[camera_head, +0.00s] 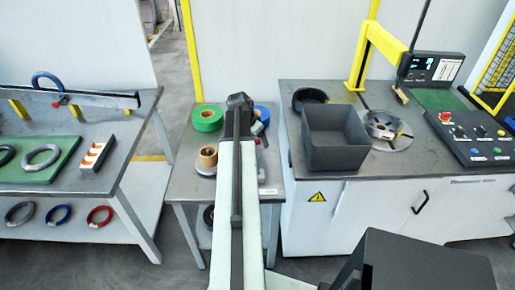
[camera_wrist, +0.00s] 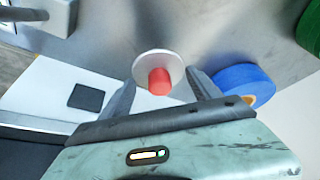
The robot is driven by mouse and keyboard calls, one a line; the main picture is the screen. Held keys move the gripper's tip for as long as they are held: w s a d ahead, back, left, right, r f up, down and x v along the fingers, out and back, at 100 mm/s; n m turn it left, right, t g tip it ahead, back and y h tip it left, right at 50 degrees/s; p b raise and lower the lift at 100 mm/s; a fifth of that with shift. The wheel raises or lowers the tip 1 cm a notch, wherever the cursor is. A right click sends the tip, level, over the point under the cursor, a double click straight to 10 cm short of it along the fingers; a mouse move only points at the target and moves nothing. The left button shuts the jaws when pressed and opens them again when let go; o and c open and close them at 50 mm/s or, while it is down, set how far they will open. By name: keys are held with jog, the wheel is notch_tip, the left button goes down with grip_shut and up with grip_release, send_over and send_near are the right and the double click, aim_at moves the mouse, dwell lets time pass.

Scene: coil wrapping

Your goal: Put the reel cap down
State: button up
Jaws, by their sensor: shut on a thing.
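The reel cap (camera_wrist: 143,63) is a pale round disc with a red knob in the wrist view. It sits between the two fingertips of my gripper (camera_wrist: 160,85), which are closed on it at its sides. The red knob points toward the wrist camera. The grey side table (camera_wrist: 225,35) lies behind it; I cannot tell whether the cap touches it. In the head view my gripper (camera_head: 240,104) is over the side table (camera_head: 186,186), and my arm hides much of the cap.
A blue roll (camera_wrist: 240,77) lies close beside the right finger. A green roll (camera_head: 207,118) and a tan roll (camera_head: 208,156) stand on the left of the side table. A dark open bin (camera_head: 337,158) stands on the right bench. The table's front strip is partly clear.

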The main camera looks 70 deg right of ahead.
aim_at(257, 144)
notch_tip(257, 144, down, 4)
jog(key=b, duration=0.3)
jog(key=shift+b, duration=0.3)
jog(key=shift+r, duration=0.25)
jog(key=shift+f, duration=0.2)
jog(key=o, duration=1.5)
jog(key=shift+o, duration=0.2)
jog(key=shift+r, duration=0.1)
